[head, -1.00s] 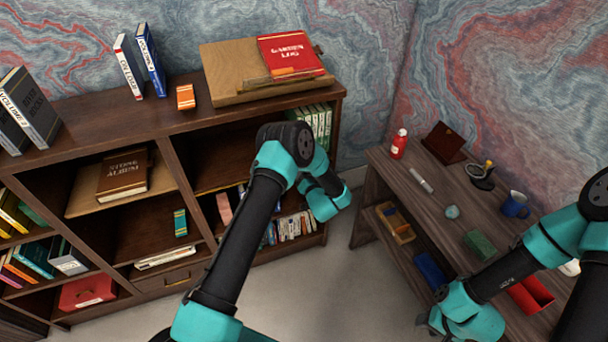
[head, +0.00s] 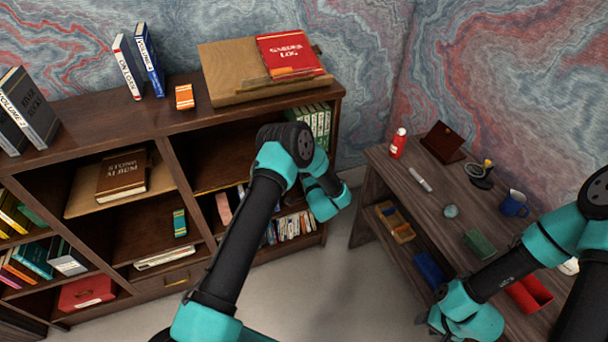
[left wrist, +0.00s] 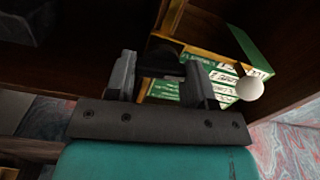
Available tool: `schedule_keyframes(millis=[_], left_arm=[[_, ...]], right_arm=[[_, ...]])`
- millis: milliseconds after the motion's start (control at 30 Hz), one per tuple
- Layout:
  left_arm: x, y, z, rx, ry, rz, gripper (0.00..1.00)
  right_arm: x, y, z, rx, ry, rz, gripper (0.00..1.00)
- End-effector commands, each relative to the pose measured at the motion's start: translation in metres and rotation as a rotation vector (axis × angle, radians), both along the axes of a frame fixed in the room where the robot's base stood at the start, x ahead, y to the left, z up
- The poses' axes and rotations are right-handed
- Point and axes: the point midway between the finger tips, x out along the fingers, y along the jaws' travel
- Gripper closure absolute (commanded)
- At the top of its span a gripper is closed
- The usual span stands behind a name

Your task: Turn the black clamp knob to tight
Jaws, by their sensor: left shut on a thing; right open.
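In the left wrist view, my left gripper (left wrist: 160,85) has its two dark fingers on either side of a black piece, which looks like the clamp knob (left wrist: 166,67). The knob is dark and its marking cannot be read. In the head view the left arm reaches to the right end of the bookcase, and its fingers and the knob are hidden there. My right gripper (head: 440,325) is low over the right desk's front side, open, partly cut off by the bottom of the picture and far from the knob.
Green books (left wrist: 195,75) stand close behind the left fingers, with a white ball (left wrist: 250,90) to their right. The bookcase (head: 130,130) encloses that spot. The side desk (head: 460,195) holds a red bottle (head: 398,143), a blue mug (head: 515,204) and a green block (head: 479,244).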

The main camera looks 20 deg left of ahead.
Motion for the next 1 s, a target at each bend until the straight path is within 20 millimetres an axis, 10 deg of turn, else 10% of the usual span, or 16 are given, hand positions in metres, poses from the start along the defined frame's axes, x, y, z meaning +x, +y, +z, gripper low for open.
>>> schedule_keyframes(millis=[667,700,1000], left_arm=[[-0.0004,-0.0004,-0.0010,0.064,0.061,0.000,0.75],[-0.0004,-0.0004,-0.0010,0.064,0.061,0.000,0.48],[-0.0002,-0.0001,-0.0006,0.064,0.059,0.000,0.26]], right_arm=[[0.0000,0.0000,0.0000,0.000,0.000,0.000,0.57],[0.0000,0.0000,0.0000,0.000,0.000,0.000,0.57],[0.0000,0.0000,0.0000,0.000,0.000,0.000,0.57]])
